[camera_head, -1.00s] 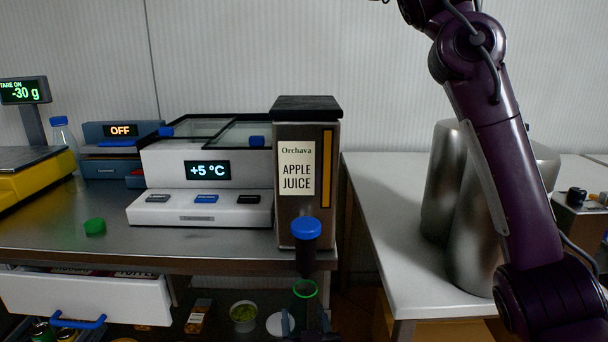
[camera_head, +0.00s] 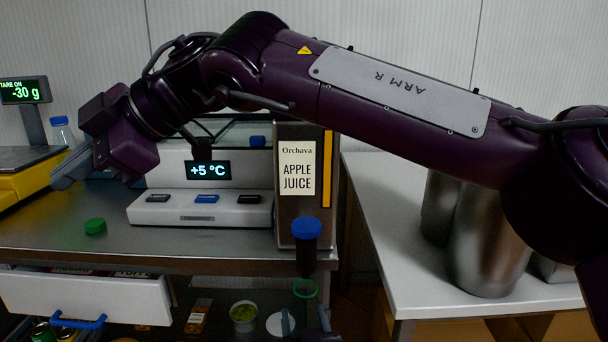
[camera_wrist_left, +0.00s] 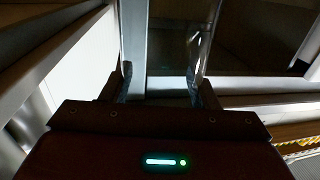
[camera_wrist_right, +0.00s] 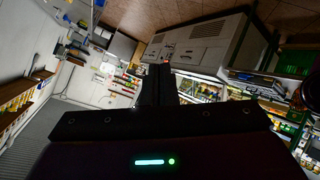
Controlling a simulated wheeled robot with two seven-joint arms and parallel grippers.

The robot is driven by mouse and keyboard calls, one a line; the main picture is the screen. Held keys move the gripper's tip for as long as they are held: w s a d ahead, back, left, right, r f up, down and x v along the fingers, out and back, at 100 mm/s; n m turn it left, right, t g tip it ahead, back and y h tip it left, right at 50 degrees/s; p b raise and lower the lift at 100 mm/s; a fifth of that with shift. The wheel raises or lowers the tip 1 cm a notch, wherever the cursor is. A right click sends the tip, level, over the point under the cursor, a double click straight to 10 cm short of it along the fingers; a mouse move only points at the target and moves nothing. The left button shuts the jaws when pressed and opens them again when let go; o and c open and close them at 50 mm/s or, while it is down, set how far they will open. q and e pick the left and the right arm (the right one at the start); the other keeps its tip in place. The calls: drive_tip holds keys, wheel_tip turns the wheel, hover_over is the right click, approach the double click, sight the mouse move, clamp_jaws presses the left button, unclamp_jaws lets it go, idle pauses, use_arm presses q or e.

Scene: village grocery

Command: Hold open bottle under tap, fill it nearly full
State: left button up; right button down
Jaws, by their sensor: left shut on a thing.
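The open bottle (camera_head: 305,289) stands upright below the tap, its green-ringed mouth facing up. It is clear and mostly dark against the background, so its fill level cannot be told. My left gripper (camera_head: 306,322) is shut around its body, which also shows between the fingers in the left wrist view (camera_wrist_left: 168,60). The blue-topped tap (camera_head: 306,230) is on the front of the apple juice dispenser (camera_head: 297,168), its dark spout just above the mouth. No stream is clear to see. A green cap (camera_head: 95,226) lies on the counter. My right gripper (camera_head: 70,172) is shut, above the counter at left.
A white cooling unit (camera_head: 180,207) showing +5 °C stands left of the dispenser. A yellow scale (camera_head: 25,176) and a blue-capped bottle (camera_head: 62,131) are at far left. Steel canisters (camera_head: 490,250) stand on the right table. A drawer (camera_head: 90,298) is open below the counter.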

drive_tip(key=w+d+f+m+t+h, duration=0.1)
drive_tip(key=w+d+f+m+h, duration=0.3)
drive_tip(key=d+f, duration=0.2)
drive_tip(key=w+d+r+m+t+h, duration=0.1)
drive_tip(key=w+d+r+m+h, duration=0.2)
drive_tip(key=d+m, duration=0.5)
drive_tip(key=w+d+r+m+t+h, duration=0.2)
drive_tip(key=w+d+m+h, duration=0.1)
drive_tip(key=d, duration=1)
drive_tip(key=shift+w+a+f, duration=0.1)
drive_tip(key=shift+w+f, duration=0.05)
drive_tip(key=shift+f, duration=1.75)
drive_tip(key=shift+w+f, duration=0.1)
drive_tip(key=shift+f, duration=1.75)
drive_tip(key=shift+r+p, duration=0.7)
drive_tip(key=shift+f+g, duration=0.25)
drive_tip(key=shift+g, duration=0.05)
drive_tip(key=shift+f, duration=0.4)
drive_tip(key=shift+f, duration=0.2)
